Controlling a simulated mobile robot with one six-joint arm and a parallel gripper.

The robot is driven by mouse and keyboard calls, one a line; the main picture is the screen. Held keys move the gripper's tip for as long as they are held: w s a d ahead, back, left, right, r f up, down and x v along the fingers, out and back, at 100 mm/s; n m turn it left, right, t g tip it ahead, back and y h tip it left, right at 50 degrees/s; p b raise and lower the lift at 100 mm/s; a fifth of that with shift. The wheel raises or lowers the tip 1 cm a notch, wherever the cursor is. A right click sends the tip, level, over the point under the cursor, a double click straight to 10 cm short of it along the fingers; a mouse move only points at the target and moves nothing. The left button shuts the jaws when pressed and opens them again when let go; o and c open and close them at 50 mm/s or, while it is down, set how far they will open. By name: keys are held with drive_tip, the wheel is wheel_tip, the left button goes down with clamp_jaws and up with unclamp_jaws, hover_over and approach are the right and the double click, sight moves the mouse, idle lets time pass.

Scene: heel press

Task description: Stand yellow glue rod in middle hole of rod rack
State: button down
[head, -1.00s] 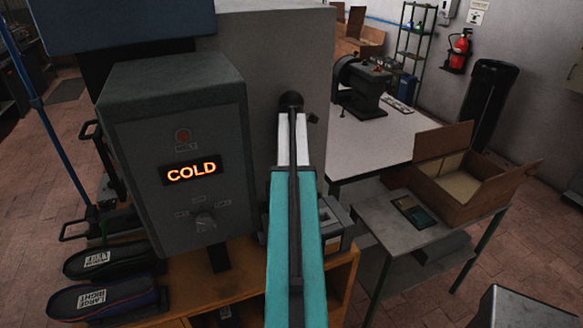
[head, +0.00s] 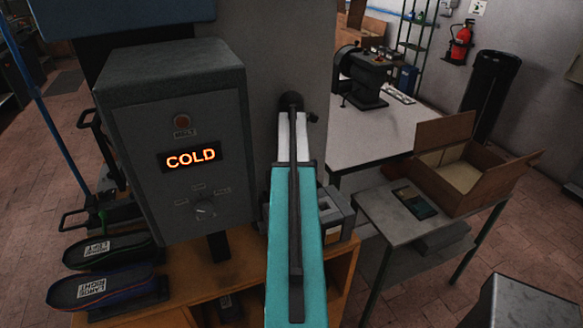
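No yellow glue rod and no rod rack can be made out in the head view. My teal and white arm reaches up the middle of the picture and covers part of the bench behind it. My gripper cannot be seen, so what it holds does not show.
A grey control box (head: 180,130) with a lit COLD display stands on a wooden bench (head: 240,268). A grey device (head: 338,215) is partly behind my arm. Two labelled shoe forms lie at left. At right, a metal table (head: 380,215) holds an open cardboard box (head: 465,180).

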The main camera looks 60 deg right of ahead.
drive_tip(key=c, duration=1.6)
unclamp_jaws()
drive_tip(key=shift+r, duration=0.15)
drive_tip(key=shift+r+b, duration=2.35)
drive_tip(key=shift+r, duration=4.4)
